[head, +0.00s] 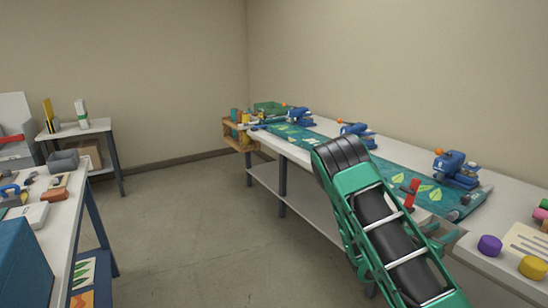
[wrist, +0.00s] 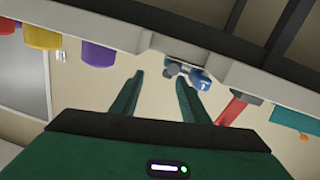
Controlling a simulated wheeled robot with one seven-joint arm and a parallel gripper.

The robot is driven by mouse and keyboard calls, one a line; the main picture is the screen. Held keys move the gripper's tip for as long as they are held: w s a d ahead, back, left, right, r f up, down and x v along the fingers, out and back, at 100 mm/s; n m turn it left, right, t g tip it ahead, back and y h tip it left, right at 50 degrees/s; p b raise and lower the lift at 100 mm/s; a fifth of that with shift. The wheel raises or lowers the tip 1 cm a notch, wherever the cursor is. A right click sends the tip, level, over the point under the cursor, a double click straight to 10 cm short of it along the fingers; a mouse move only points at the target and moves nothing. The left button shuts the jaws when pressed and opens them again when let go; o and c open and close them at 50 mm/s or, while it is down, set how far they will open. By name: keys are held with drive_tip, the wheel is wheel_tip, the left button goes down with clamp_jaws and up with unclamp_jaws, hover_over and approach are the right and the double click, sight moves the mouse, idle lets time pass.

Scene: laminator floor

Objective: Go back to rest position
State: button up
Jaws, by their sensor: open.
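My gripper (wrist: 159,76) shows in the wrist view with its two green fingers apart and nothing between them. The view is tilted, and the white table edge crosses above the fingertips. A blue device (wrist: 200,80) shows beyond the right finger, and a red upright piece (wrist: 236,108) is to its right. In the head view my green arm rises from the lower right in front of the long white table (head: 325,128). The arm hides part of the table's front, and I cannot clearly make out the gripper there.
A green leaf-patterned sheet (head: 392,172) runs along the table, with blue devices (head: 456,168) behind it. A purple pot (head: 489,245) and a yellow pot (head: 532,267) stand at the near right. A cluttered bench (head: 62,212) is at left. The floor (head: 190,225) between is clear.

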drive_tip(key=s+d+m+g, duration=0.1)
drive_tip(key=s, duration=0.2)
drive_tip(key=s+d+r+m+g+y, duration=0.1)
drive_tip(key=s+g, duration=0.1)
drive_tip(key=s, duration=0.1)
drive_tip(key=s+d+r+m+g, duration=0.1)
drive_tip(key=s+g, duration=0.1)
drive_tip(key=s, duration=0.1)
drive_tip(key=shift+s+d+y, duration=0.1)
drive_tip(key=shift+s+y, duration=0.05)
drive_tip(key=shift+y, duration=0.25)
drive_tip(key=s+a+g+y, duration=0.3)
drive_tip(key=s+y, duration=0.2)
drive_tip(key=s, duration=0.5)
drive_tip(key=s+a+r+n+y, duration=0.4)
drive_tip(key=s+a, duration=0.4)
drive_tip(key=a, duration=0.2)
drive_tip(key=s+a+r+n+t+y, duration=0.1)
drive_tip(key=s+a+r+n+y, duration=0.3)
drive_tip(key=s+a, duration=0.4)
drive_tip(key=shift+s+a+r+y, duration=0.2)
drive_tip(key=shift+a+r+y, duration=0.15)
drive_tip(key=shift+a+y, duration=0.65)
drive_tip(key=shift+a, duration=0.15)
drive_tip(key=shift+w+f+h, duration=0.25)
drive_tip(key=shift+w+h, duration=0.05)
drive_tip(key=shift+w, duration=0.3)
